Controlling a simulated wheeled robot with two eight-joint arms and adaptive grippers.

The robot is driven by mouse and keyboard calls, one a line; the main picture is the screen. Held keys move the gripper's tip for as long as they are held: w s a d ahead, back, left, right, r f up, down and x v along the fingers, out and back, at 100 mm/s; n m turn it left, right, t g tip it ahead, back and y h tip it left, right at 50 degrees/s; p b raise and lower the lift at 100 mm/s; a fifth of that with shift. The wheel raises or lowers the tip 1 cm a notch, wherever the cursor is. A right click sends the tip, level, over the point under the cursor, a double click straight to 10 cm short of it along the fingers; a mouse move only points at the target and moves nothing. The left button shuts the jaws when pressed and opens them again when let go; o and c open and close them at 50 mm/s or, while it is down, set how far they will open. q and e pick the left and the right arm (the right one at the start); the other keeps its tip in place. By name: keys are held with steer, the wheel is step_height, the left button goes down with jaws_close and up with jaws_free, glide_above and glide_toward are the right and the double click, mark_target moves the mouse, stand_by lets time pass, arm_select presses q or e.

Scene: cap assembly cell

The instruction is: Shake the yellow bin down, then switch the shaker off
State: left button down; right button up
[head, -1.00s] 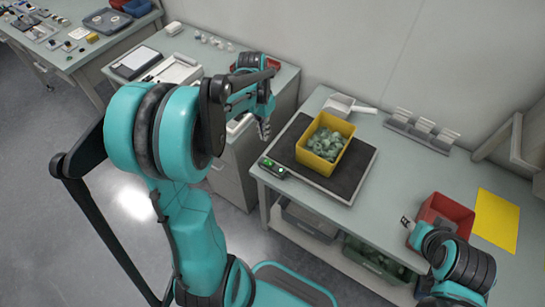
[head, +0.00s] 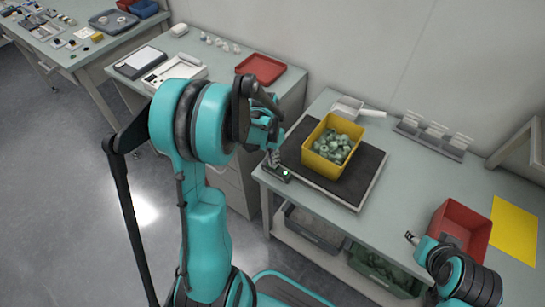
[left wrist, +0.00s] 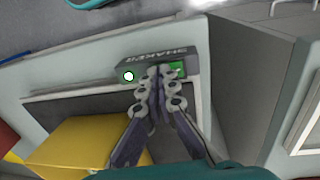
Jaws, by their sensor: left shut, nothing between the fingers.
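The yellow bin (head: 333,145) stands upright on the dark shaker plate (head: 352,187), holding several grey-green parts (head: 332,148). It also shows in the left wrist view (left wrist: 75,146). The shaker's control box (head: 279,176) sits at the plate's left front corner, with a lit green light (head: 286,173). In the left wrist view the box (left wrist: 135,66) shows a bright round light and a green patch. My left gripper (head: 274,160) is shut and empty, its tips at the box over the green patch; I cannot tell whether they touch. My right gripper (head: 411,238) is small in view, its opening unclear.
A red bin (head: 460,224) and a yellow sheet (head: 514,232) lie right on the bench. A white scoop (head: 350,107) and a rack (head: 434,134) stand behind the plate. A red tray (head: 260,68) lies on the left cabinet. My right arm is beside the red bin.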

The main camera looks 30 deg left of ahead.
arm_select(q)
steer(key=shift+f, duration=0.1)
steer(key=shift+d+f, duration=0.15)
steer(key=shift+f, duration=0.15)
stand_by(0.4)
steer(key=shift+a+r, duration=0.1)
steer(key=shift+a, duration=0.75)
